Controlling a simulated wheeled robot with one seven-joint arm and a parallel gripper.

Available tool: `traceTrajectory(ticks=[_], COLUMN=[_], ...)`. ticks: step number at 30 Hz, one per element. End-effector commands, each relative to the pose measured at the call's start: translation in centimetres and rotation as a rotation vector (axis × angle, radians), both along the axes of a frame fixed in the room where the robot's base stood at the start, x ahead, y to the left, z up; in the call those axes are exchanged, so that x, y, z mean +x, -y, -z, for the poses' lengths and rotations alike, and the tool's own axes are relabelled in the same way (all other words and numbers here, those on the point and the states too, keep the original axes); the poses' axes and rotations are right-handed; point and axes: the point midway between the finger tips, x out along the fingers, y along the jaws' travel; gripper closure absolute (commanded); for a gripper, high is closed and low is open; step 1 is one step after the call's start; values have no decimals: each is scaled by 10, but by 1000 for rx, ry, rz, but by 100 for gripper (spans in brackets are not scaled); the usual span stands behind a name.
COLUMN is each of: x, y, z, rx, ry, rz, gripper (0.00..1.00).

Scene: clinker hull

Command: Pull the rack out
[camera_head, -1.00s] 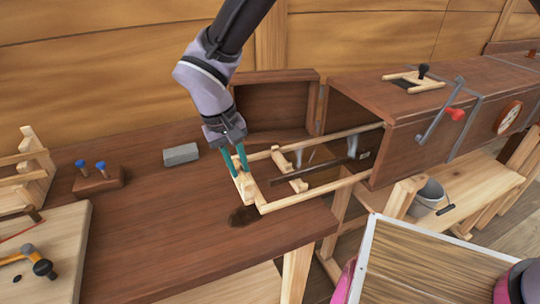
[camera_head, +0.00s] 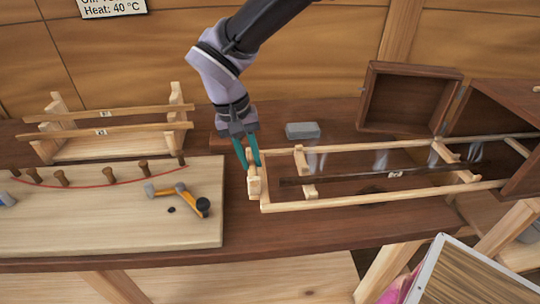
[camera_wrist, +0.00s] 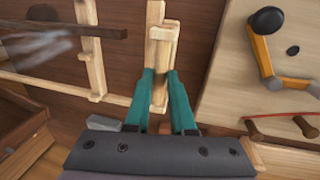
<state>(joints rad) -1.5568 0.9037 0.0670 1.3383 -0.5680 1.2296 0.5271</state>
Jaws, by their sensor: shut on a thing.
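The rack (camera_head: 370,202) is a long pale wooden frame with crossbars, stretching over the brown bench from the open dark wooden box (camera_head: 515,118) at the right. A dark strip (camera_head: 350,176) with a small white label lies along its crossbars, with wisps of steam around it. My gripper (camera_head: 249,166) is shut on the wooden handle at the rack's left end. In the wrist view the teal fingers (camera_wrist: 162,112) close on the pale handle (camera_wrist: 160,50). The box's door (camera_head: 408,98) stands open. The rack's far right end is hidden inside the box.
A grey block (camera_head: 302,130) sits behind the rack. Bare bench shows in front of the rack.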

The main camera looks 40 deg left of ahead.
Motion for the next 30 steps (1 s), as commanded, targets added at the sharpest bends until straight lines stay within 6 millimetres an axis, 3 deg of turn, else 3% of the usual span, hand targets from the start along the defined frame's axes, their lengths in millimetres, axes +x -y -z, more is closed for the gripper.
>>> traceTrajectory(ticks=[6,19,20,21,30], x=[-13,-15,-14,-14,-15], y=[-12,-14,-14,-14,-13], z=[-1,-1,-1,-1,-1], rx=[4,3,3,2,1], ry=[0,1,1,1,1], rz=[-1,-1,-1,0,0], gripper=[100,100,66,51,48])
